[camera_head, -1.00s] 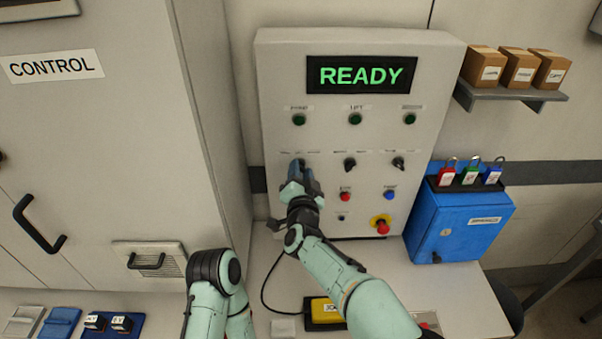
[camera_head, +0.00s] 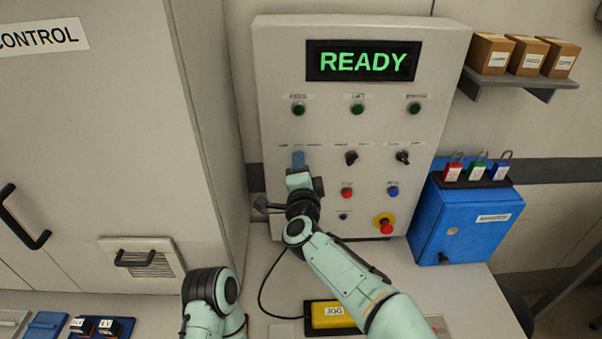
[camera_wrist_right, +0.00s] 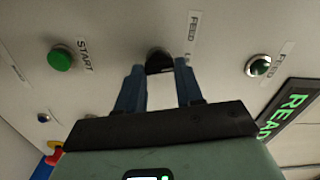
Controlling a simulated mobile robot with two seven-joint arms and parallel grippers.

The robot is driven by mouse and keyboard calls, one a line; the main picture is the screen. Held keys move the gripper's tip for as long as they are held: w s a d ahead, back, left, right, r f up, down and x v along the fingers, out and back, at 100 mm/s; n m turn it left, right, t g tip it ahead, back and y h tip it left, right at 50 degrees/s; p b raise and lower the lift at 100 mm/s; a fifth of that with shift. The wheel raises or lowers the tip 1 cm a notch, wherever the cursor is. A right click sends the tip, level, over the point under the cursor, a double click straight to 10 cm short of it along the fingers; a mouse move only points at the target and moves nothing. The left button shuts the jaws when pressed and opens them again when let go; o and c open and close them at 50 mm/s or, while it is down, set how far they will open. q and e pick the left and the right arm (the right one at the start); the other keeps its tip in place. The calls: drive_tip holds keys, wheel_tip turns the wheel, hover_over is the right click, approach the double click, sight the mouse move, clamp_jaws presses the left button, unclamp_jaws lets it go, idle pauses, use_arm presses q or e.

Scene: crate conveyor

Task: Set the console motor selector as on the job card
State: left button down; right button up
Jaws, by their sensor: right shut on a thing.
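The grey console (camera_head: 440,50) stands in front of me, and its screen (camera_head: 363,61) reads READY. A row of selectors crosses its middle. My right gripper (camera_head: 298,160) is at the leftmost selector. In the right wrist view, this black selector knob (camera_wrist_right: 158,62) sits between the two blue fingers (camera_wrist_right: 158,88), below a FEED label, and the gripper is shut on it. Its pointer direction is hard to tell. The middle selector (camera_head: 351,158) and the right selector (camera_head: 402,157) are free. My left arm shows at the bottom, but its gripper is out of view. I cannot make out a job card.
Lamps or buttons sit above and below the selectors, with a red emergency stop (camera_head: 386,226) at lower right. A blue box (camera_head: 465,220) with padlocks stands right of the console. A tall cabinet (camera_head: 100,140) is close on the left. A yellow JOG unit (camera_head: 333,314) lies on the bench.

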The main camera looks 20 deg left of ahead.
use_arm(q)
drive_tip(key=shift+f+b, duration=0.65)
drive_tip(key=shift+f, duration=0.05)
use_arm(e)
drive_tip(key=shift+m, duration=1.2)
use_arm(q)
drive_tip(key=shift+w, duration=0.1)
use_arm(e)
drive_tip(key=o, duration=1)
drive_tip(key=shift+o, duration=0.2)
drive_tip(key=shift+s, duration=0.1)
use_arm(q)
drive_tip(key=f+b, duration=0.1)
drive_tip(key=w+f+b, duration=0.1)
drive_tip(key=b, duration=0.1)
drive_tip(key=shift+f+t, duration=0.25)
drive_tip(key=shift+t, duration=0.05)
use_arm(e)
drive_tip(key=v, duration=1.3)
